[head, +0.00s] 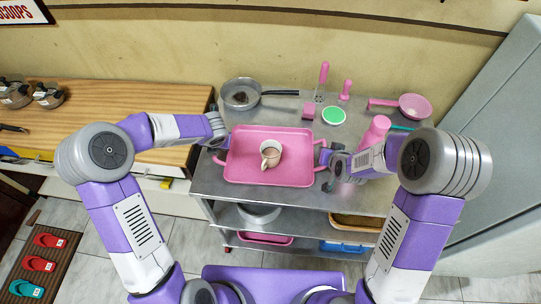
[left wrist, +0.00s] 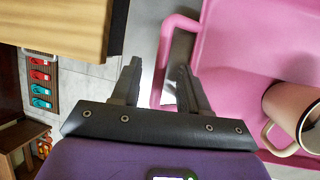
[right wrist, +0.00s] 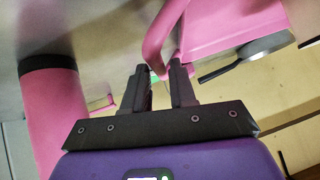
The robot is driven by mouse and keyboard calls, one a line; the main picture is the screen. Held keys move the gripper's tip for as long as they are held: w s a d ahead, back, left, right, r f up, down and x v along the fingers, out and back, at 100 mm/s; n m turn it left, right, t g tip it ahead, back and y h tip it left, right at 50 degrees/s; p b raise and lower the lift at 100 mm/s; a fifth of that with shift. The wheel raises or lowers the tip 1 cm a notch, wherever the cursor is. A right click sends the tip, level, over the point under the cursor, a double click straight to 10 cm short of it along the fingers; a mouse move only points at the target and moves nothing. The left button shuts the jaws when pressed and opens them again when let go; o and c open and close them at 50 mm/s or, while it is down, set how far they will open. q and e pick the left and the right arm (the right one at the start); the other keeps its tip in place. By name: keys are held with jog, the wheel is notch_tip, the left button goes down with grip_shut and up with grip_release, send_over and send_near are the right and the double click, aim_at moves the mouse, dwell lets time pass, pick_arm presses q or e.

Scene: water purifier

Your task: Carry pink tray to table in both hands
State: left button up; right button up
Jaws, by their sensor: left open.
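The pink tray (head: 245,172) lies flat on the metal table, with a handle at each short end. My left gripper (head: 220,143) is at the tray's left end. In the left wrist view its fingers (left wrist: 159,72) are open, with the handle between or just beyond them. My right gripper (head: 328,160) is at the right end. In the right wrist view its fingers (right wrist: 158,72) stand close together on the tray's right handle; the contact itself is partly hidden.
A saucepan (head: 242,94) stands behind the tray at left. A green-topped dish (head: 334,116), pink utensils and a pink strainer (head: 414,107) are behind at right. A pink bottle (head: 375,132) stands by my right arm. A wooden counter (head: 120,112) is at left.

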pick_arm(q)
jog(key=shift+x, duration=1.35)
pick_arm(e)
jog(key=shift+x, duration=1.3)
pick_arm(q)
jog(key=c, duration=0.5)
pick_arm(e)
grip_shut()
pick_arm(q)
grip_shut()
